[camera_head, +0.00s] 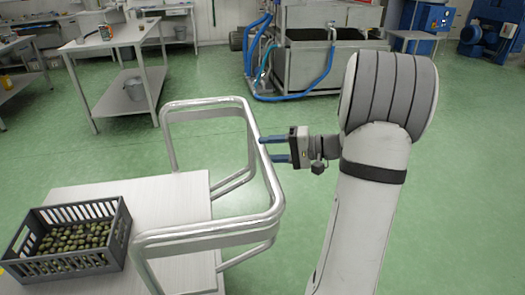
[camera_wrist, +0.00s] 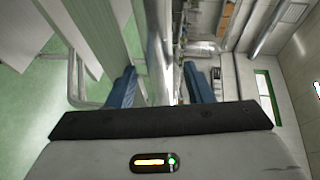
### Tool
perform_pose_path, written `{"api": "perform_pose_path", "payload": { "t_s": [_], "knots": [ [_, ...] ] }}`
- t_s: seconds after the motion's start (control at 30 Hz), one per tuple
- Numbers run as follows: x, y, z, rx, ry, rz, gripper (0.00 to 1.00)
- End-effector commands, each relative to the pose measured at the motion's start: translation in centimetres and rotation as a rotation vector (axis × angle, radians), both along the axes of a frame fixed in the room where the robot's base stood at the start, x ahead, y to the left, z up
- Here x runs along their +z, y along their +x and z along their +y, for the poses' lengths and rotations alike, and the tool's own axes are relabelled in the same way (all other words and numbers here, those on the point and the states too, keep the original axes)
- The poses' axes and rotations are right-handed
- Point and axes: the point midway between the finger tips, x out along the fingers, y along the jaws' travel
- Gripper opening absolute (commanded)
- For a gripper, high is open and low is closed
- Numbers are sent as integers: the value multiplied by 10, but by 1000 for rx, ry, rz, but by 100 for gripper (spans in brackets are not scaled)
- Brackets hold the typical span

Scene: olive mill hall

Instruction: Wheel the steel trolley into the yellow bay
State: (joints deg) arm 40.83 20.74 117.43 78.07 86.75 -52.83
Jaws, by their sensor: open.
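The steel trolley (camera_head: 185,193) stands at the lower left of the head view, with a pale flat deck and a tubular handle frame (camera_head: 262,165) rising at its right end. My gripper (camera_head: 265,149) is at the handle's right side, its blue fingers open and pointing left at the tube. In the wrist view the two blue fingers (camera_wrist: 163,85) are apart, with a tube running between them. I cannot tell whether either finger touches it. A dark grey crate (camera_head: 123,222) of green olives sits on the deck. The yellow bay is not visible in either view.
A steel table (camera_head: 112,36) stands beyond the trolley, with another table (camera_head: 18,83) at the left edge. A steel washing tank (camera_head: 310,66) with blue hoses stands at the back centre. Blue machines (camera_head: 490,35) are at the back right. Green floor (camera_head: 215,75) lies open between.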

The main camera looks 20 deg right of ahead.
Motion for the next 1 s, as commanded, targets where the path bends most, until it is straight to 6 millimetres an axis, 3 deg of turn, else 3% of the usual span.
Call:
{"api": "perform_pose_path", "payload": {
  "t_s": [0.2, 0.5, 1.0],
  "knots": [
    [-4, 12, 18, 0, 1, 1, 47],
    [-5, 14, 20, -2, 0, 1, 47],
    [-5, 14, 19, -3, 0, 1, 7]
  ]
}}
